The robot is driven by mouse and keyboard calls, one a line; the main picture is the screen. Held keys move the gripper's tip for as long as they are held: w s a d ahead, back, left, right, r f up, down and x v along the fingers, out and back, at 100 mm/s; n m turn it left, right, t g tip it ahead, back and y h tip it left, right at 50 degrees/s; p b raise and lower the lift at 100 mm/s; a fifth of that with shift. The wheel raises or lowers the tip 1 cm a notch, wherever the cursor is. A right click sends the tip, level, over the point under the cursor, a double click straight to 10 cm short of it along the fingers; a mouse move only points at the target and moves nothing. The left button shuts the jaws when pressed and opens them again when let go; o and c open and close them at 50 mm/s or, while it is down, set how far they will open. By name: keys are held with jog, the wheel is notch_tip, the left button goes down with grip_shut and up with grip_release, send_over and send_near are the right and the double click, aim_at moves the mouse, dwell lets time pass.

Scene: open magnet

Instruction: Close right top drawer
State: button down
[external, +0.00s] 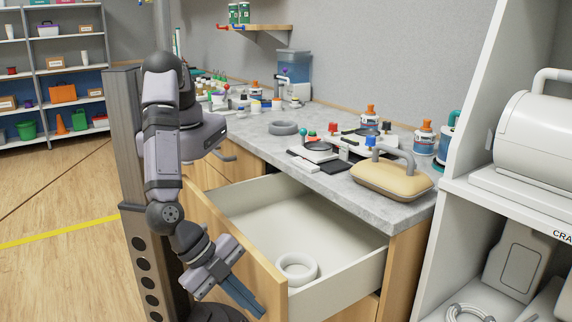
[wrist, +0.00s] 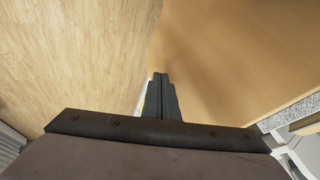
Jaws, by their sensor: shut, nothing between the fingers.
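The right top drawer (external: 300,215) stands pulled well out from under the grey countertop. Its inside is pale and its front panel (external: 232,243) is light wood. A white ring (external: 297,268) lies in the drawer near the front. My gripper (external: 245,300) is shut and empty, on the outer side of the drawer front and low beside it. In the wrist view my shut fingers (wrist: 161,82) point along a wood panel (wrist: 235,55), with the floor to the left. I cannot tell whether the fingers touch the panel.
The countertop (external: 250,135) carries a tan case with a handle (external: 392,178), a grey ring (external: 287,128) and several bottles. A white shelf unit (external: 455,190) stands close on the right. Open wooden floor (external: 60,205) lies to the left.

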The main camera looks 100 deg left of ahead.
jog(key=w+a+b, duration=0.5)
jog(key=shift+w+a+f, duration=0.2)
jog(key=shift+w+a, duration=0.1)
jog(key=shift+w+a+r, duration=0.2)
jog(key=shift+w+a, duration=0.05)
jog(key=shift+a, duration=0.05)
jog(key=shift+s+r, duration=0.1)
